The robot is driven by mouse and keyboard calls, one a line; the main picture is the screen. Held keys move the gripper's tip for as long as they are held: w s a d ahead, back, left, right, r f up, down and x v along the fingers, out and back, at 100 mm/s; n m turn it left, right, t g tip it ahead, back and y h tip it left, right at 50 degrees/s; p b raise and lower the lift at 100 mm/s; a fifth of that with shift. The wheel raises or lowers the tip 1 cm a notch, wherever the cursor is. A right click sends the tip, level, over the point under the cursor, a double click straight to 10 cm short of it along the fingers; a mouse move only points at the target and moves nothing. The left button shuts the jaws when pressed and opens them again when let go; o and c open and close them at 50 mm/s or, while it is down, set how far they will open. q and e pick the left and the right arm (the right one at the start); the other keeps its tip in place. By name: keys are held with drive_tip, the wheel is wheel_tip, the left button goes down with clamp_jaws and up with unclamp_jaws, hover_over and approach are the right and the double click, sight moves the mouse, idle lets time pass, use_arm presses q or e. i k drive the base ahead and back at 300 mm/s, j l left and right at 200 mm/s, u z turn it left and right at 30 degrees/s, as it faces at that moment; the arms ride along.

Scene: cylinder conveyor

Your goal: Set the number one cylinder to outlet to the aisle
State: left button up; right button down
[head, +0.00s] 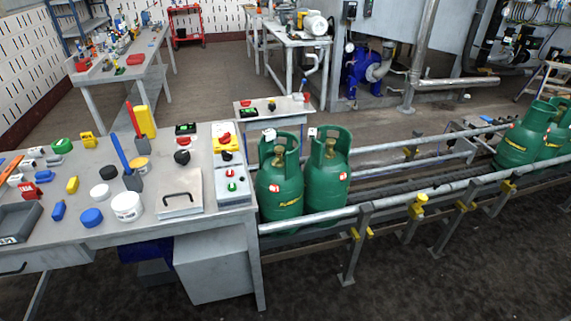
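Two green gas cylinders stand upright side by side on the conveyor (390,201), just right of the control panel (231,175). The left cylinder (280,192) is nearer, and the right cylinder (327,186) stands a little behind it. Each has a collar with openings around its valve, a yellow marking and a small round label. White tags show at both collars. The valves are partly hidden, so I cannot tell which way the outlets point. No number is readable on either cylinder. Neither of my grippers is in view.
More green cylinders (517,147) stand at the conveyor's far right. The near guard rail (408,195) runs along the open floor (440,280). A workbench (85,185) at left holds tools, tubs and a metal box (180,197). A small panel (270,109) stands behind the cylinders.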

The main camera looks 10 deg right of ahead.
sight(280, 183)
drive_tip(key=i+l, duration=0.15)
drive_tip(key=i, duration=0.9)
drive_tip(key=l+z, duration=0.05)
